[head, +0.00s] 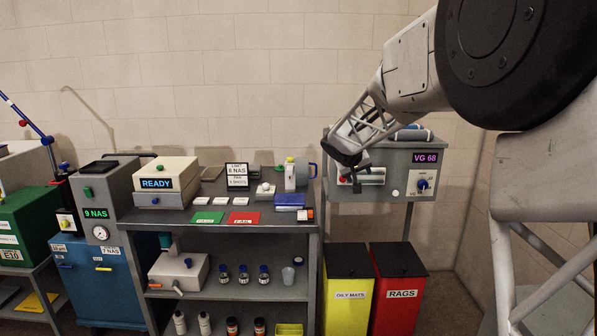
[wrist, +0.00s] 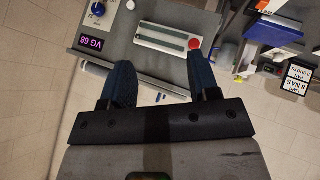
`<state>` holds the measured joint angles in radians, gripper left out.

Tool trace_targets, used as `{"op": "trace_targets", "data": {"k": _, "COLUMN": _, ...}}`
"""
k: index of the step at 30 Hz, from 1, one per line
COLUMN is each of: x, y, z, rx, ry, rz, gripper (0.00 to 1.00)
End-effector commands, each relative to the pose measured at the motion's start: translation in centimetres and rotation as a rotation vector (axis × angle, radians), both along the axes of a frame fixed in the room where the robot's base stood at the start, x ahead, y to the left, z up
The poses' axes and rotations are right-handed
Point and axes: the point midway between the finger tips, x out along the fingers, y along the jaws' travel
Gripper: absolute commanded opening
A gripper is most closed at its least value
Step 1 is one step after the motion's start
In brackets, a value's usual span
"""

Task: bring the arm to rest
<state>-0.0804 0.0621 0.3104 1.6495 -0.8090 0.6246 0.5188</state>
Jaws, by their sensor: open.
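My gripper (wrist: 162,84) is open in the wrist view, with its two dark blue fingers apart and nothing between them. In the head view my gripper (head: 350,172) hangs in front of the grey VG 68 cabinet (head: 408,157), near its left side. The arm reaches in from the upper right. In the wrist view the cabinet (wrist: 105,58) lies beyond the fingers, with a pale panel and a red button. Part of the cabinet front is hidden behind my gripper in the head view.
A grey bench (head: 270,216) left of my gripper bears a clear jug (head: 307,168), a white bottle (head: 290,174), a green card (head: 208,217) and a red card (head: 243,218). A yellow bin (head: 348,300) and a red bin (head: 401,300) stand below the cabinet. Open air surrounds the arm above the bench.

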Motion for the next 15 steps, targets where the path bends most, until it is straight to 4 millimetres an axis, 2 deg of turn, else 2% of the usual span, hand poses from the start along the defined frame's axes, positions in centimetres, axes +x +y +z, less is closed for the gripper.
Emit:
{"op": "trace_targets", "data": {"k": 1, "x": -1.8, "y": -0.3, "z": 0.6, "rx": 0.01, "ry": 0.009, "rz": -0.009, "gripper": 0.56}}
{"op": "trace_targets", "data": {"k": 9, "x": -10.6, "y": -1.5, "z": 2.0, "rx": 0.061, "ry": 0.072, "rz": -0.046, "gripper": 0.56}}
{"op": "trace_targets", "data": {"k": 15, "x": -17.3, "y": -2.1, "z": 2.4, "rx": 0.105, "ry": 0.118, "rz": -0.068, "gripper": 0.56}}
